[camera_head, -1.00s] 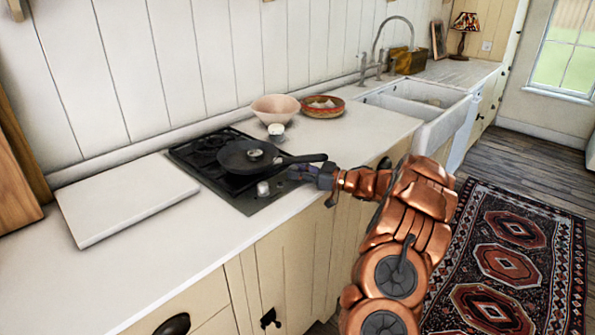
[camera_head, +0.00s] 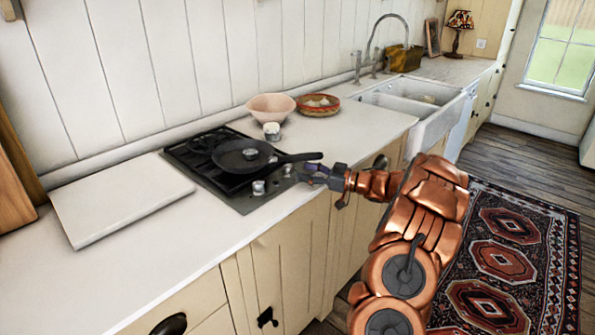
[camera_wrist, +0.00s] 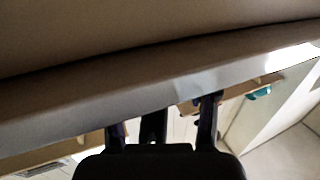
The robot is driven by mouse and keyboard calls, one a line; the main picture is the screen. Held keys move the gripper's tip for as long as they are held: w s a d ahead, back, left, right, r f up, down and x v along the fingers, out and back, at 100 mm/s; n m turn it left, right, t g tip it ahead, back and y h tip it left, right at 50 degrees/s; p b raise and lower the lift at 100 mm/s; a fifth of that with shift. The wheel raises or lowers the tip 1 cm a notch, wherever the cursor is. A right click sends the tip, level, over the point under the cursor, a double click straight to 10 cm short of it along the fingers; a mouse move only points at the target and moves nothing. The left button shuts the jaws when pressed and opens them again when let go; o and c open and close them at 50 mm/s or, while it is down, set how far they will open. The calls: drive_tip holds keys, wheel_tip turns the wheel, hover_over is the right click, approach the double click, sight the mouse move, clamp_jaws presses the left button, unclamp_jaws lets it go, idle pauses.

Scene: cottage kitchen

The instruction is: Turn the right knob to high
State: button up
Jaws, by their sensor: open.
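The cooktop (camera_head: 240,205) is set in the counter, with two pale knobs at its front right. The right knob (camera_head: 287,170) shows beside the pan handle, just left of my gripper; its setting is too small to read. The left knob (camera_head: 259,187) stands nearer the camera. My gripper (camera_head: 310,177) is at the counter's front edge, below the pan handle, apart from the right knob. No knob shows in that view.
A black pan (camera_head: 240,155) sits on the cooktop, its handle (camera_head: 300,158) reaching right above my gripper. A bowl (camera_head: 270,107), a woven basket (camera_head: 318,105) and a small white item (camera_head: 272,131) stand behind. A white board (camera_head: 120,200) lies left. The floor by the rug (camera_head: 510,260) is open.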

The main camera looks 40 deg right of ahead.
drive_tip(key=v, duration=0.7)
drive_tip(key=shift+s+d, duration=0.15)
drive_tip(key=shift+s, duration=0.05)
